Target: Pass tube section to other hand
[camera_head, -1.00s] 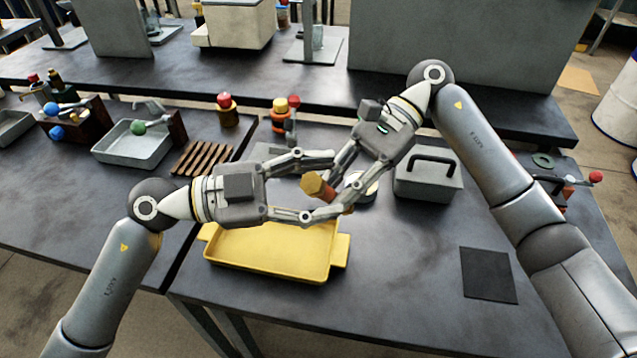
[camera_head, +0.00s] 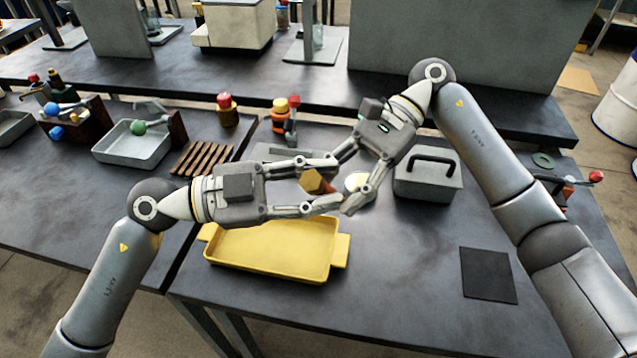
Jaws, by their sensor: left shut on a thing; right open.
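The tube section (camera_head: 313,181), brown-orange with a faceted end, is in the air above the middle of the right table. My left gripper (camera_head: 334,183) reaches in from the left and is shut on it, with one finger on its far side and one on its near side. My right gripper (camera_head: 342,183) comes in from the upper right. Its fingers are spread wide and open around the same spot, their tips close to the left fingertips. Part of the tube section is hidden by the fingers.
A yellow tray (camera_head: 275,250) lies below the grippers. A round pale-topped thing (camera_head: 356,182) is just behind the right gripper's fingers. A grey box with a black handle (camera_head: 428,178) stands to the right. The table around the black square mat (camera_head: 489,275) is clear.

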